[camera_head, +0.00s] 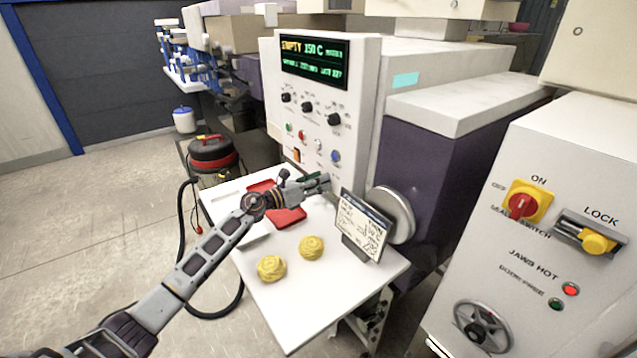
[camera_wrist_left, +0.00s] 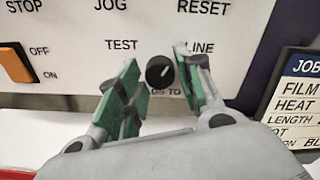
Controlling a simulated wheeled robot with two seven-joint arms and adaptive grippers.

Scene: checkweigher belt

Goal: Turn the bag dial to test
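The bag dial (camera_wrist_left: 160,72) is a small black knob on the white panel, with TEST printed at its upper left and LINE at its upper right. Its pale pointer mark seems to lean up and right, towards LINE. My left gripper (camera_wrist_left: 162,84) is open, with one green-padded finger on each side of the dial and visible gaps. In the head view my left gripper (camera_head: 321,182) is low in front of the control panel (camera_head: 318,80), and I cannot make out the dial there. My right gripper is out of view.
An orange switch (camera_wrist_left: 15,65) is left of the dial. A job card (camera_head: 362,225) stands close to the right of the gripper. Below are a white table (camera_head: 300,315), red trays (camera_head: 288,217) and two yellow bags (camera_head: 271,267). A grey cabinet (camera_head: 560,200) stands at right.

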